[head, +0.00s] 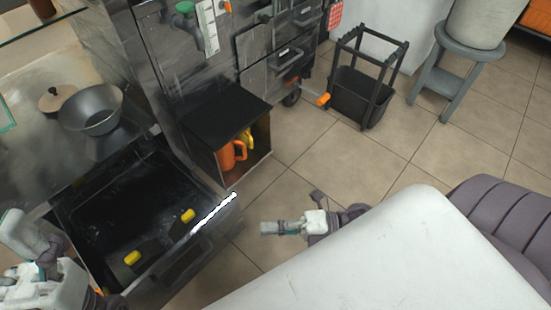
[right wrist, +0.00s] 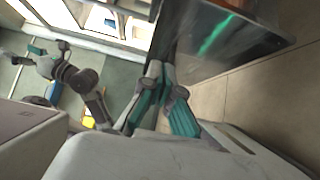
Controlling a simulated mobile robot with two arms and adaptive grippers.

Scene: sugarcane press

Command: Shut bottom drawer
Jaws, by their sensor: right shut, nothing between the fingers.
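The bottom drawer (head: 208,222) is pulled out at the lower left of the head view, dark inside, with a metal front and a bar handle. Two yellow-ended items (head: 132,258) lie in it. My right gripper (head: 264,228) is shut and empty, to the right of the drawer front and apart from it. In the right wrist view its teal fingers (right wrist: 157,80) are together, near a shiny metal panel (right wrist: 225,40) with a green reflection. My left arm shows at the lower left edge, beside the drawer; its fingertips are not clear.
An open box-like compartment (head: 228,178) with an orange mug (head: 230,154) stands just behind the drawer. A metal bowl (head: 92,110) sits on the counter at left. A black cart (head: 362,95) and a grey stool (head: 450,85) stand farther back. Tiled floor between is clear.

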